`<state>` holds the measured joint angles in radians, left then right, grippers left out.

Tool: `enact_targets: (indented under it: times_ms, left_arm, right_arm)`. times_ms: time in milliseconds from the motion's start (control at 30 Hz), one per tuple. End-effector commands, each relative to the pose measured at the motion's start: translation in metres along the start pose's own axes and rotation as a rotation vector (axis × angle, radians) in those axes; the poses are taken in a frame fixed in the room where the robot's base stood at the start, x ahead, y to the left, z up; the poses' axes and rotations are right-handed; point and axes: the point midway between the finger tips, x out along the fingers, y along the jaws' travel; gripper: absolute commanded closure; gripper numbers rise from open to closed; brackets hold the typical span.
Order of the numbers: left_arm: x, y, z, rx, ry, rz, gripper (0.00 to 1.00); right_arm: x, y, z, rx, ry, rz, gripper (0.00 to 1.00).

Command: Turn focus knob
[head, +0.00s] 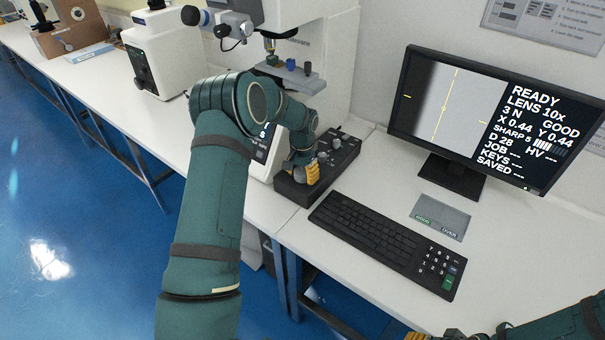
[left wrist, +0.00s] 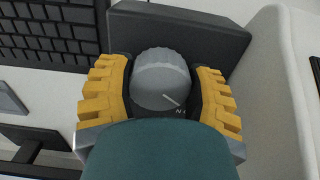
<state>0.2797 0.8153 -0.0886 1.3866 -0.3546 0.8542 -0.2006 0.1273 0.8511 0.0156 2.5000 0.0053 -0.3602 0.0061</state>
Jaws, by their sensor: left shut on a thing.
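My left gripper (head: 308,172) is at the near end of the black control box (head: 343,158) beside the tester. In the left wrist view its two yellow-padded fingers (left wrist: 162,75) stand on either side of a grey ribbed knob (left wrist: 161,68) and are shut on it. The knob has a pale pointer line toward the lower right; a printed mark near it is mostly hidden, so its label cannot be read. My right gripper (head: 432,336) is barely in view, at the bottom edge.
The white tester (head: 330,50) with its stage (head: 290,75) stands behind my left arm. A black keyboard (head: 375,238) and a grey pad (head: 440,217) lie right of the control box. More testers stand at the left. The white bench is clear at the front right.

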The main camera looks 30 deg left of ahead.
Motion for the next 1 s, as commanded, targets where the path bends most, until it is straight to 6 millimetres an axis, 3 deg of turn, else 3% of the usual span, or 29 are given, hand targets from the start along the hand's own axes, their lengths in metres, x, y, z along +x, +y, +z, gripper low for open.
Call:
enact_targets:
  times_ms: [1000]
  left_arm:
    - [-0.0008, -0.003, -0.0009, 0.948, 0.0, 0.0, 0.8]
  right_arm:
    - [-0.007, -0.0026, -0.0035, 0.002, 0.007, 0.001, 0.53]
